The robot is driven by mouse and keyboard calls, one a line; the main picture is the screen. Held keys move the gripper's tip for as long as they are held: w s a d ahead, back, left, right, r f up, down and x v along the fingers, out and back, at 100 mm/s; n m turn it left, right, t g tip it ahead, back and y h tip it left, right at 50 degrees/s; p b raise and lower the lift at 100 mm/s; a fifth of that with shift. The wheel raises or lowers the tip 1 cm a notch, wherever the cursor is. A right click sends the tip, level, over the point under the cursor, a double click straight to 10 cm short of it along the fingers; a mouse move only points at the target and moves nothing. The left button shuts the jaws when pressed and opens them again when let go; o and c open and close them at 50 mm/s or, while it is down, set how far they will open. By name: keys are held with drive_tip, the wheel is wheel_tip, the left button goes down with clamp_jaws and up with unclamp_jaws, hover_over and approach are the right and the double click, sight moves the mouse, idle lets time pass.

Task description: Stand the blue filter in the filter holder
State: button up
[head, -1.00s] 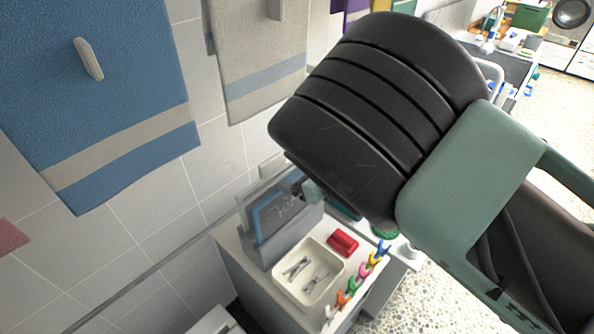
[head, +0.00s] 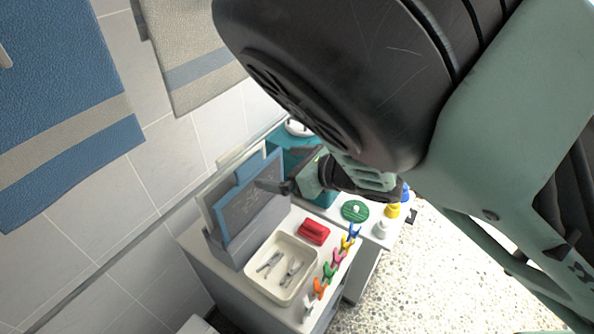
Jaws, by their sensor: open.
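The blue filter (head: 221,227), a blue frame around a dark grey mesh, stands nearly upright at the back of the counter. Its lower part is hidden behind the front wall of the grey filter holder (head: 255,237), and it appears to stand in a slot there. A pale panel stands behind it. My gripper (head: 268,186) is open, with its dark fingers in front of the filter's upper right part. I cannot tell whether the fingers touch the frame.
A cream tray (head: 253,286) with metal clips sits in front of the holder. A red object (head: 313,232) lies beside it, and colourful clips (head: 332,272) line the counter's edge. A green disc (head: 355,210) lies to the right. Towels (head: 62,125) hang on the tiled wall.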

drive_tip(key=s+d+r+m+h, duration=0.1)
drive_tip(key=s+d+m+h, duration=0.3)
drive_tip(key=m, duration=0.7)
drive_tip(key=w+d+m+h, duration=0.1)
drive_tip(key=d+m+h, duration=0.1)
drive_tip(key=d+m, duration=0.65)
drive_tip(key=s+d+r+m+g+h, duration=0.1)
drive_tip(key=s+d+r+m+g, duration=0.1)
drive_tip(key=s+m, duration=0.5)
drive_tip(key=s+d+r+m+g+h, duration=0.2)
drive_tip(key=s+r+m, duration=0.1)
drive_tip(key=s+m, duration=0.3)
drive_tip(key=s+d+r+m+g+h, duration=0.2)
drive_tip(key=s+m, duration=0.5)
drive_tip(key=shift+s+d+r+m+g+b, duration=0.3)
drive_tip(key=shift+s+d+m+g+b, duration=0.05)
drive_tip(key=shift+s+g, duration=0.05)
